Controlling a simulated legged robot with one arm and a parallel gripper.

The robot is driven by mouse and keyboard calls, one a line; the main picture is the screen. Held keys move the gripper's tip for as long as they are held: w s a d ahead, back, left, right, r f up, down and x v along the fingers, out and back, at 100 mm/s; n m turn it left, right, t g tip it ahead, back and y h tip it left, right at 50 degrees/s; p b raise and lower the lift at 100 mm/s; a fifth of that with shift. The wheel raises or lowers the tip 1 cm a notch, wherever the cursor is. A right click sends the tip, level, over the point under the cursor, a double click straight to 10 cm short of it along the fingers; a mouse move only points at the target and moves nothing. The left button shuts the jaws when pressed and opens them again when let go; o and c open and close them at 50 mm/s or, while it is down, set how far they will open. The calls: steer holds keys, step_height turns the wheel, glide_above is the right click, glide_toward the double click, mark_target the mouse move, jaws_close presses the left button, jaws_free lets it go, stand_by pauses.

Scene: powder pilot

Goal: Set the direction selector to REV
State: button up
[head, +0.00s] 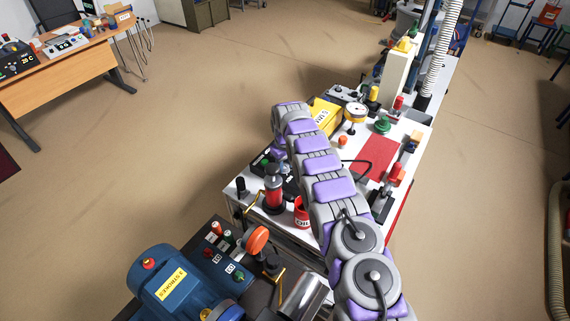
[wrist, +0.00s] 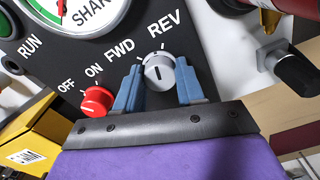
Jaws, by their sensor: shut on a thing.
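The direction selector (wrist: 158,72) is a round grey knob on a black panel in the wrist view, below the FWD and REV labels. A short dark mark on its face runs nearly upright in the picture. I cannot tell for certain which label it points to. My gripper (wrist: 158,84) has one blue finger at each side of the knob and is shut on it. In the head view my purple and grey arm reaches over the white bench (head: 413,140). The gripper and the selector cannot be made out there.
A red OFF/ON knob (wrist: 97,101) sits left of the selector. A gauge (wrist: 60,20) is at the upper left, and a black knob (wrist: 297,70) at the right. A blue motor (head: 165,285) stands near the bench, and a wooden desk (head: 60,75) at the far left. The floor between is open.

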steer(key=m, duration=0.5)
steer(key=shift+w+a+r, duration=0.1)
steer(key=shift+w, duration=0.1)
steer(key=shift+m, duration=0.4)
steer(key=o, duration=1)
steer(key=shift+s, duration=0.1)
steer(key=r+p, duration=0.2)
steer(key=r, duration=0.6)
steer(key=r+p, duration=0.2)
steer(key=r, duration=0.7)
steer(key=shift+w+a, duration=0.1)
steer(key=shift+w, duration=0.1)
